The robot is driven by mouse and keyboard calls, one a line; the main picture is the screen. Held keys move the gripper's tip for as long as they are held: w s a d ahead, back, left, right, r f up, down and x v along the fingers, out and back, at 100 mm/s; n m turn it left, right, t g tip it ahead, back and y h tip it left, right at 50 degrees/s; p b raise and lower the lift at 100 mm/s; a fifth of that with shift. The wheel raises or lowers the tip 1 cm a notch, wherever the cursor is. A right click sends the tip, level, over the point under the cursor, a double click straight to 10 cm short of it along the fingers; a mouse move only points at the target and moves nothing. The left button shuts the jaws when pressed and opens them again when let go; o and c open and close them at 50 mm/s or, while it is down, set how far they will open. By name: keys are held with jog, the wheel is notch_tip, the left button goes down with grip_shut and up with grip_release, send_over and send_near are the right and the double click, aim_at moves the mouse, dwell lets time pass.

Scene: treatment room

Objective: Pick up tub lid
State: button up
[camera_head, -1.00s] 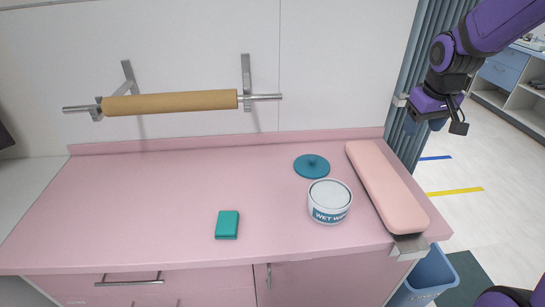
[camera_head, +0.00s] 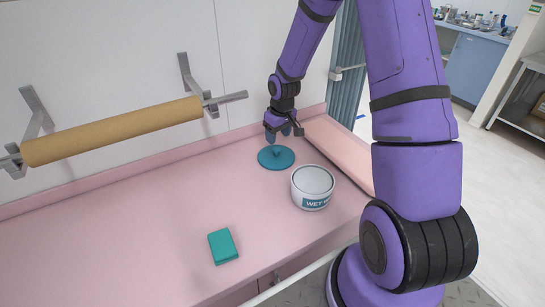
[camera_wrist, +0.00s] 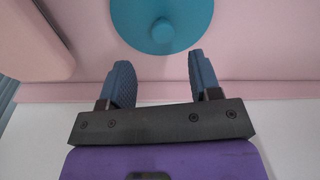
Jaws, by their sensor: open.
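The tub lid (camera_head: 276,157) is a round teal disc with a small knob, lying flat on the pink counter behind the white tub. In the wrist view the lid (camera_wrist: 161,21) is at the top centre, its knob just beyond my fingertips. My gripper (camera_head: 284,138) is open and empty, above the back edge of the lid. In the wrist view my gripper (camera_wrist: 161,72) has its two blue fingers spread apart, with the counter showing between them. The white tub (camera_head: 312,187) with a "WET W" label stands upright just in front of the lid, to its right.
A pink padded cushion (camera_head: 338,157) lies right of the lid, partly behind my arm. A teal box (camera_head: 222,246) lies at the front of the counter (camera_head: 140,235). A brown paper roll (camera_head: 110,132) hangs on wall brackets. The counter's left part is clear.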

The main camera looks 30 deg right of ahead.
aim_at(277, 149)
jog(key=shift+w+a+f, duration=0.1)
jog(key=shift+a+f, duration=0.05)
jog(key=shift+f, duration=1.5)
jog(key=shift+a+f, duration=0.1)
jog(key=shift+f, duration=1.55)
jog(key=c, duration=1)
